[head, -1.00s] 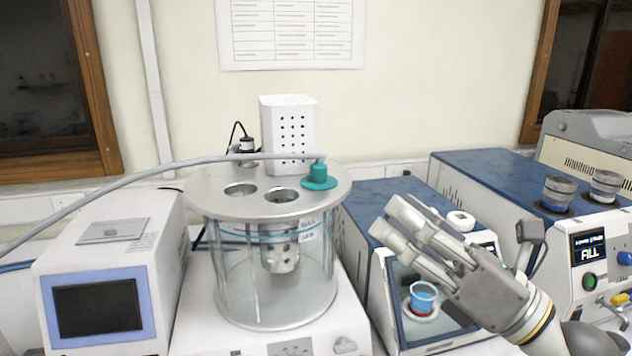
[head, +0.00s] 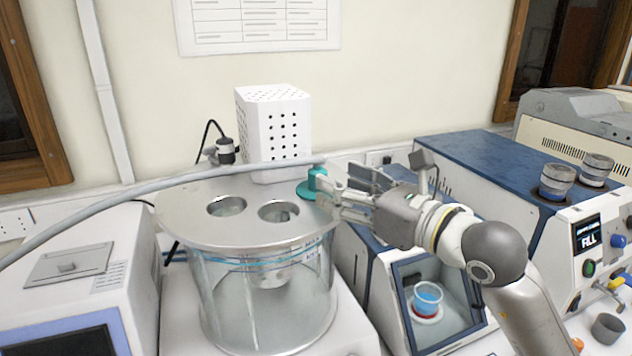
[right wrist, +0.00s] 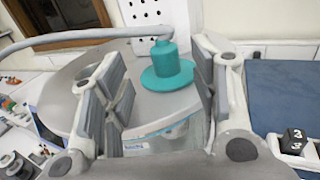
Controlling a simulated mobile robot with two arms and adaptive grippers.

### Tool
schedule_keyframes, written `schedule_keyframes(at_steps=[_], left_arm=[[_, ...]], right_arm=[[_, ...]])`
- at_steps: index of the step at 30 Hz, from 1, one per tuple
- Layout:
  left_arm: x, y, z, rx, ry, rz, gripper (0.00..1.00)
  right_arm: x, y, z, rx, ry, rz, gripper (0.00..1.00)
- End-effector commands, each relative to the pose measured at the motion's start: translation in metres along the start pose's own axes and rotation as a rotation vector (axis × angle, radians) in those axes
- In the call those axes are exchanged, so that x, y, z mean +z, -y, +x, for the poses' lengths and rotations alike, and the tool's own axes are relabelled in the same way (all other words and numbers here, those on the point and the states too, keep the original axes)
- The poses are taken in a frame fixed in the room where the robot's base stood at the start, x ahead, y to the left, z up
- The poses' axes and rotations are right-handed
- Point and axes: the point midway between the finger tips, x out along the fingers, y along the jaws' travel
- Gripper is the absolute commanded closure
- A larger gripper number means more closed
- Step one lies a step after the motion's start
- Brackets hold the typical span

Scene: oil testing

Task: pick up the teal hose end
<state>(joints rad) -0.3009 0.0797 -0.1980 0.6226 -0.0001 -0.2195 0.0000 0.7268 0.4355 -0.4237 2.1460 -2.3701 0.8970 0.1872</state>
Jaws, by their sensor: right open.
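The teal hose end (head: 316,181) is a short cylinder on a round teal flange, at the right rim of the metal lid (head: 180,207) of a glass bath. A grey hose (head: 130,198) runs from its top to the left. My right gripper (head: 330,190) is open beside the hose end, coming from the right. In the right wrist view the hose end (right wrist: 164,68) stands upright ahead, between the open fingers (right wrist: 158,88) and nearer the right one. Whether a finger touches it is unclear. My left gripper is not in view.
The lid has two open holes. A blue-topped instrument (head: 500,170) stands at the right. A blue cup (head: 428,297) sits in a bay below my right arm.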

Motion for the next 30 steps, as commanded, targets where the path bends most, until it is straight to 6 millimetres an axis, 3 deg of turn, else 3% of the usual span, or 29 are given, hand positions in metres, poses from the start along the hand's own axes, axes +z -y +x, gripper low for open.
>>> schedule_keyframes(at_steps=[5, 18, 27, 30], left_arm=[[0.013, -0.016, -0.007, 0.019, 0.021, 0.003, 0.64], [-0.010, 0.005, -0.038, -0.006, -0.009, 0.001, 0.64], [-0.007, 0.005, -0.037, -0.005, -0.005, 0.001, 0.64], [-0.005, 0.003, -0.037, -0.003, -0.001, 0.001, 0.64]], right_arm=[[0.001, 0.000, 0.013, 0.001, -0.001, 0.000, 0.45], [0.004, 0.005, 0.060, 0.002, -0.001, 0.002, 0.45], [0.002, 0.005, 0.064, 0.002, -0.001, 0.000, 0.45], [0.002, 0.005, 0.063, 0.002, -0.001, 0.000, 0.58]])
